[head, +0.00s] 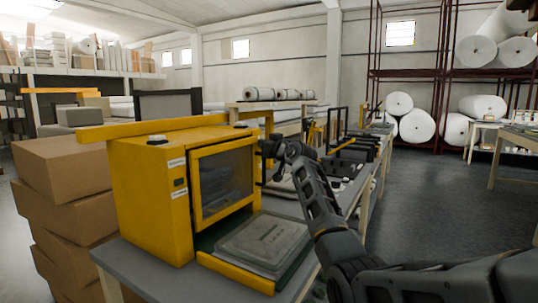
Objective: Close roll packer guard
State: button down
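The roll packer (145,200) is a yellow box-shaped machine on a grey table, left of centre. Its guard (224,180) appears to be the yellow-framed dark window on the front; I cannot tell whether it is fully shut or ajar. A grey plate (262,243) lies in front of and below it, behind a low yellow edge. My gripper (266,152) is at the guard's right edge, near its upper corner. Its fingers are small, dark and partly hidden, so neither their opening nor contact with the guard is clear.
Stacked cardboard boxes (62,165) stand close at the left of the machine. A long table (368,180) with dark fixtures runs back behind my arm. White rolls (418,125) and a dark red rack (447,75) stand at the back right. The grey floor (440,200) at right is clear.

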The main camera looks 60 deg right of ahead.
jog(key=shift+w, duration=0.7)
